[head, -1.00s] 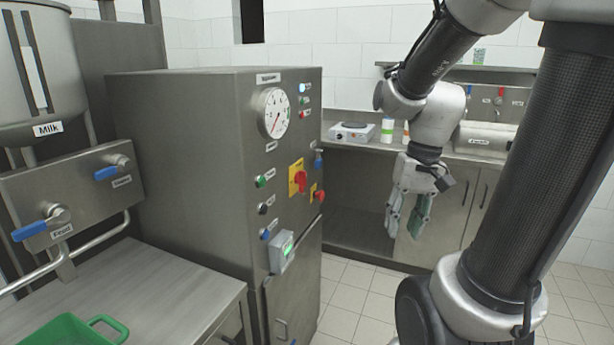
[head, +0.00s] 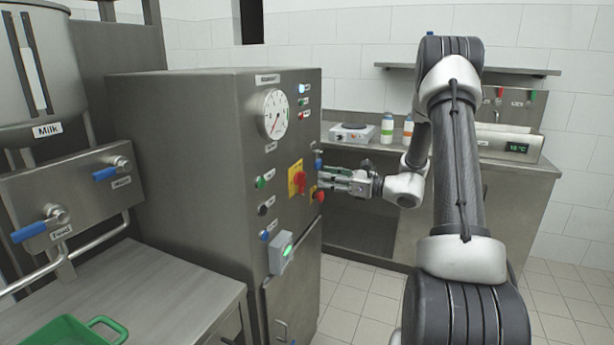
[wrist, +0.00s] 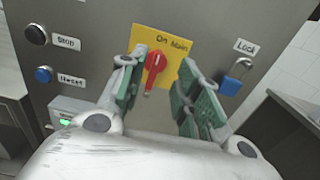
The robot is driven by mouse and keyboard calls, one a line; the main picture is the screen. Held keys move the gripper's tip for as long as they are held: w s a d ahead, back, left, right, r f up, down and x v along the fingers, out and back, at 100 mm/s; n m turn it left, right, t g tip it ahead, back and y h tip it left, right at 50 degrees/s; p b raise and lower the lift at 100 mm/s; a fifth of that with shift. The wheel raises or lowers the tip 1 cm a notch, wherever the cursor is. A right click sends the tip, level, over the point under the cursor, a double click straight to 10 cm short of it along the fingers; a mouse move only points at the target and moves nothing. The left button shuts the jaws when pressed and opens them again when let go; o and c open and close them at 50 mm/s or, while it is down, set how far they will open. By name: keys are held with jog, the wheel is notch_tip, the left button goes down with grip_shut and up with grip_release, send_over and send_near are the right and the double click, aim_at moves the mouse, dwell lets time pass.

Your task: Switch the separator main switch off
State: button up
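The main switch is a red rotary handle (wrist: 153,68) on a yellow plate (wrist: 176,52) marked "On" and "Main". It is on the front of the grey separator cabinet (head: 190,160), and the red handle also shows in the head view (head: 299,182). In the wrist view the handle's longer end points down and slightly left. My gripper (wrist: 158,75) is open, with one green-padded finger on each side of the handle and visible gaps between. In the head view my gripper (head: 328,180) reaches the panel from the right; its exact distance from the switch is unclear.
A blue padlock (wrist: 236,75) under a "Lock" label is right of the fingers. A black Stop button (wrist: 36,34) and a blue Reset button (wrist: 43,74) are to the left. A red emergency knob (head: 319,196) sits close by. A counter (head: 540,168) stands behind my arm.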

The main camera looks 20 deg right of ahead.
aim_at(302, 183)
jog(key=x, duration=0.7)
jog(key=shift+a, duration=0.3)
jog(key=shift+w+f, duration=0.1)
jog(key=shift+w, duration=0.05)
jog(key=shift+c, duration=0.2)
grip_shut()
